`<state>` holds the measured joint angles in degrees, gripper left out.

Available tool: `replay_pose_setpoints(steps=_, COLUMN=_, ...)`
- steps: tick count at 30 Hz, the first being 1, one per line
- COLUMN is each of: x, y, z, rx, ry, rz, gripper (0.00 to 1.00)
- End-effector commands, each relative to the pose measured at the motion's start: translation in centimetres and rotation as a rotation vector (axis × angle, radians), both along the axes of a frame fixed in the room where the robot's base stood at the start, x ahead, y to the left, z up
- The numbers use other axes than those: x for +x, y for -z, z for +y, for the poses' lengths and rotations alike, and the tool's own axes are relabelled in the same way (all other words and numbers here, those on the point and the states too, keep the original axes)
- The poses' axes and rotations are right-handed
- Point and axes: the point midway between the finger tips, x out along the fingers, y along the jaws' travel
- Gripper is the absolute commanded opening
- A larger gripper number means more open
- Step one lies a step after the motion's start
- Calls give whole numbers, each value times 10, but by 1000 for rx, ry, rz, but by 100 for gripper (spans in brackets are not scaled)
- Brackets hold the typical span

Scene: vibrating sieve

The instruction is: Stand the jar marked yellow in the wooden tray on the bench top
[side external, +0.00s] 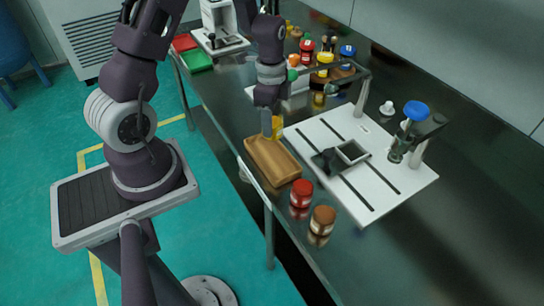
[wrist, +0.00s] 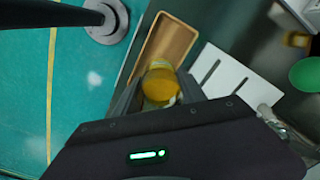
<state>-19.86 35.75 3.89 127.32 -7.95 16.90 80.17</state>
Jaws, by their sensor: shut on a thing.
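The yellow-marked jar (wrist: 160,82) is between my gripper's fingers in the wrist view, with its yellow lid facing the camera. In the side external view the jar (side external: 277,127) shows as a small yellow patch beside the fingers. My gripper (side external: 268,130) is shut on it, at the far end of the wooden tray (side external: 273,160). The wooden tray is empty and shows in the wrist view (wrist: 178,38) just beyond the jar. I cannot tell whether the jar's base touches anything.
A red jar (side external: 301,193) and a brown jar (side external: 322,220) stand near the tray's near end. A white plate with a sieve (side external: 352,152) lies to the right. Several jars, one with a yellow lid (side external: 324,58), stand at the back. Bare bench (side external: 470,215) lies at right.

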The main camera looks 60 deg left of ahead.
Motion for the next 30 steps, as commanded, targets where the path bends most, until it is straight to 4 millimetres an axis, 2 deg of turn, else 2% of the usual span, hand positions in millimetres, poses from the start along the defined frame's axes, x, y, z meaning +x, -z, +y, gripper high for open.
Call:
replay_pose_setpoints(steps=3, x=-4, y=29, z=-1, rx=-4, ry=-3, rz=9, gripper=1)
replay_pose_setpoints(steps=12, x=-3, y=86, z=-1, rx=-3, ry=-3, rz=7, gripper=1)
replay_pose_setpoints(steps=15, x=-2, y=94, z=0, rx=-1, ry=-1, rz=4, gripper=1)
replay_pose_setpoints(steps=24, x=-2, y=96, z=0, rx=-1, ry=-1, rz=4, gripper=1)
replay_pose_setpoints(steps=25, x=-2, y=96, z=0, rx=-1, ry=-1, rz=4, gripper=50)
replay_pose_setpoints(steps=28, x=-2, y=96, z=0, rx=-1, ry=-1, rz=4, gripper=70)
replay_pose_setpoints(steps=30, x=-2, y=96, z=0, rx=-1, ry=-1, rz=4, gripper=70)
